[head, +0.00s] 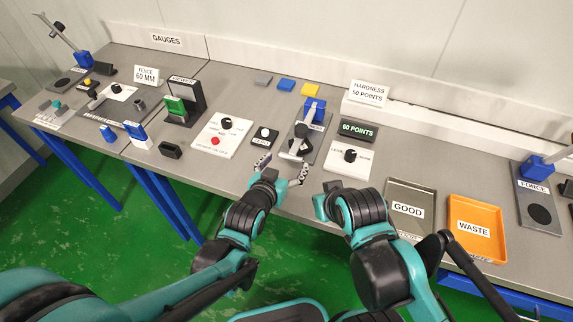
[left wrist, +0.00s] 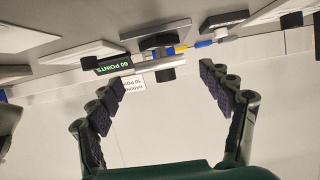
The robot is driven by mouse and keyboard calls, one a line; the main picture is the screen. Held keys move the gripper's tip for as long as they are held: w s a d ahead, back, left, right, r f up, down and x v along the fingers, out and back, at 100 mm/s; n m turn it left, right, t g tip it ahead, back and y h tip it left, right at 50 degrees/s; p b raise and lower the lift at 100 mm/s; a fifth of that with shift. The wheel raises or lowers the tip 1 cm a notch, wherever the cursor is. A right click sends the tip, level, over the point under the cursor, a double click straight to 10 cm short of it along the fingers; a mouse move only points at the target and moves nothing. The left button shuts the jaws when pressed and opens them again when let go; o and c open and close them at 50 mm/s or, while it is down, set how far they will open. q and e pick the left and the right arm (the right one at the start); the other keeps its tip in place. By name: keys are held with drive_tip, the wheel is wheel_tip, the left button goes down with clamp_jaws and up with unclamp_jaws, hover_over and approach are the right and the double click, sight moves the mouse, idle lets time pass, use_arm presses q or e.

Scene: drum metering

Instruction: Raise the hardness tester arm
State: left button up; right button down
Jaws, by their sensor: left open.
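The hardness tester (head: 318,148) stands on the bench in the head view, with a dark base, a blue post (head: 316,108) and a low arm with a black knob (head: 300,146). In the left wrist view, which is upside down, the tester's silver arm (left wrist: 148,66) and black knob (left wrist: 165,75) show between my fingers. My left gripper (head: 284,168) is open and empty in front of the tester, its fingers apart and pointing at it; it also shows in the left wrist view (left wrist: 161,82). My right gripper (head: 328,197) hangs at the bench's front edge; its fingers are unclear.
A green "60 POINTS" display (head: 358,131) and a white panel with a black knob (head: 349,163) stand right of the tester. A small black-knobbed block (head: 264,137) is on its left. The grey GOOD tray (head: 410,190) and orange WASTE tray (head: 475,207) lie farther right.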

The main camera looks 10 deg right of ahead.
use_arm(q)
drive_tip(key=shift+x, duration=1.2)
use_arm(e)
drive_tip(key=shift+f, duration=0.5)
use_arm(q)
drive_tip(key=shift+c, duration=0.3)
